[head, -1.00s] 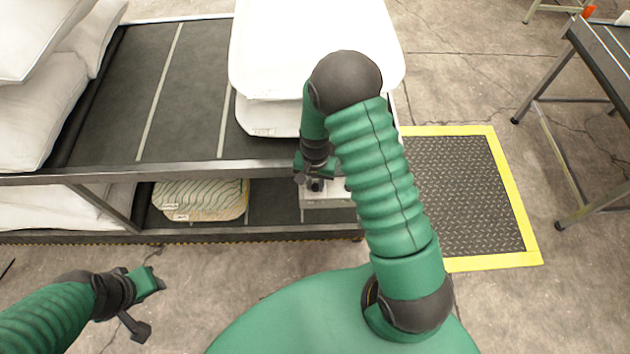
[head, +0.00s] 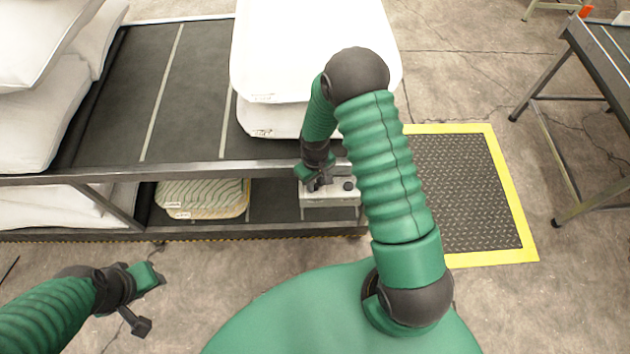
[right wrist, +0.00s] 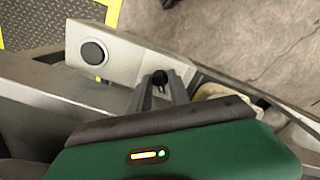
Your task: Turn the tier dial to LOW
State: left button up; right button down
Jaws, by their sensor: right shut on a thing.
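A pale grey control box (head: 330,211) sits at the lower shelf's right end, below the bench edge. In the right wrist view, its face (right wrist: 122,66) carries a round black knob (right wrist: 93,52) and a smaller dark dial (right wrist: 160,78). My right gripper (head: 318,184) is at the box's left part. In the wrist view its fingers (right wrist: 160,92) are shut on the dial, which they partly hide. The round knob (head: 348,185) is free, right of the gripper. I cannot read any tier marks. My left gripper (head: 146,298) is open and empty over the floor.
White pillows (head: 310,60) lie on the dark bench (head: 195,90), more at far left (head: 40,110). A striped pillow (head: 203,196) lies on the lower shelf. A yellow-edged floor mat (head: 465,190) and a metal table (head: 590,100) are at right. The front floor is clear.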

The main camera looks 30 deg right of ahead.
jog(key=shift+w+n, duration=0.2)
jog(key=shift+n, duration=0.4)
jog(key=c, duration=1.5)
grip_release()
jog(key=o, duration=0.3)
jog(key=shift+r, duration=0.1)
notch_tip(320, 180, up, 16)
jog(key=p, duration=0.1)
jog(key=shift+r, duration=0.25)
